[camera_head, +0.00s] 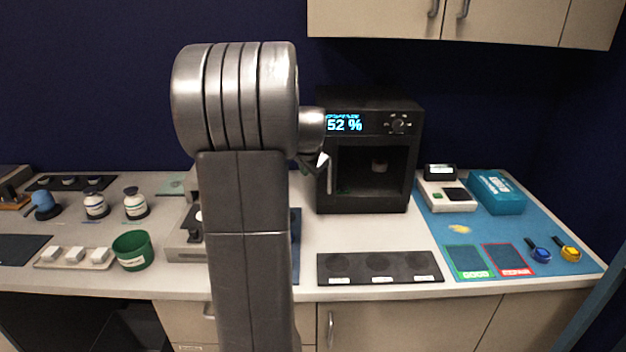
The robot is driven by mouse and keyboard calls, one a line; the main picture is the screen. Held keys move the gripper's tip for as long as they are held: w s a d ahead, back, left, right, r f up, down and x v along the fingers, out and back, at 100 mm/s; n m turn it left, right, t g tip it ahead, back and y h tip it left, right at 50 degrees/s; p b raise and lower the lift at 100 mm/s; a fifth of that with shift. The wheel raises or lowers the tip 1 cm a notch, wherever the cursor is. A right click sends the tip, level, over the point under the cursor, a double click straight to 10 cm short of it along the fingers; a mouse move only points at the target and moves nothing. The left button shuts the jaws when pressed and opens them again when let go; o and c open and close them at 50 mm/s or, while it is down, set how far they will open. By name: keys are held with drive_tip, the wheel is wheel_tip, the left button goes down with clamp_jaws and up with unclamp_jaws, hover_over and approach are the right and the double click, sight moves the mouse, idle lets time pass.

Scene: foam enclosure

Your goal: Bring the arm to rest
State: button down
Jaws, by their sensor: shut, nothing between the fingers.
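My arm stands upright in the middle of the head view, its thick grey links hiding the middle of the counter. My gripper (322,168) shows only in part, to the right of the arm's upper joint and in front of the black cabinet's left side. It is shut and holds nothing. It is held in the air above the counter, apart from the things on it. The rest of the gripper is hidden behind the arm.
A black cabinet (368,200) with a lit display stands right of my arm. A black three-spot plate (380,268) lies before it. A blue mat (440,220) with a scale (446,194) and teal box (497,192) is at right. A green cup (132,250) and bottles stand left.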

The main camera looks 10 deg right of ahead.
drive_tip(key=r, duration=0.1)
drive_tip(key=s+a+r, duration=0.1)
drive_tip(key=r, duration=0.1)
drive_tip(key=shift+s+a, duration=0.3)
drive_tip(key=shift+a, duration=0.1)
drive_tip(key=shift+f, duration=0.1)
